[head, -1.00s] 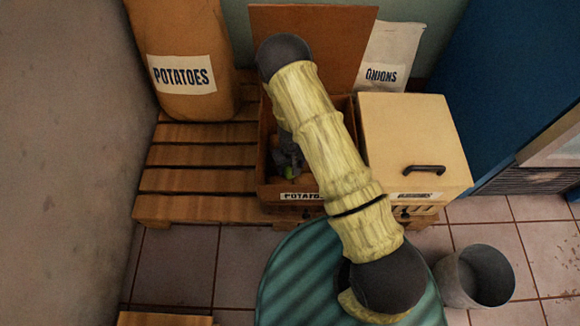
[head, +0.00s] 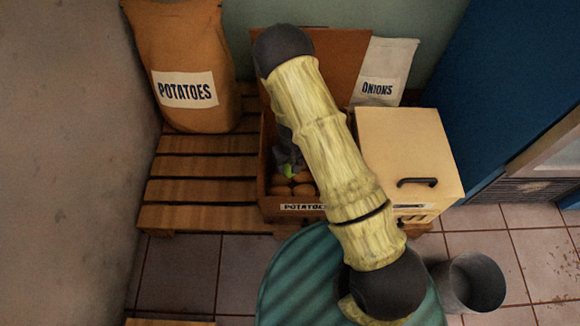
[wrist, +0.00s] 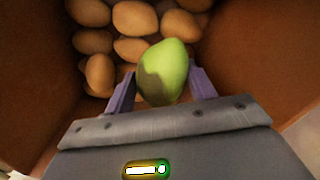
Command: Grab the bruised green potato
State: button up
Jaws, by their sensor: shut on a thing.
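The green potato (wrist: 165,72) has a dark brownish bruise on its lower left side in the wrist view. It sits between the two fingers of my gripper (wrist: 163,88), which is shut on it. In the head view a bit of the green potato (head: 290,171) shows beside my gripper (head: 284,152), over the open potato crate (head: 270,209). Several brown potatoes (wrist: 134,17) lie in the crate below and beyond the green one. My arm hides much of the crate in the head view.
A lidded box (head: 405,150) with a black handle stands right of the crate. A potato sack (head: 185,60) stands on the wooden pallet (head: 195,190) at left, an onion sack (head: 385,65) behind. A metal bucket (head: 472,284) is at the lower right.

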jog(key=shift+r, duration=0.55)
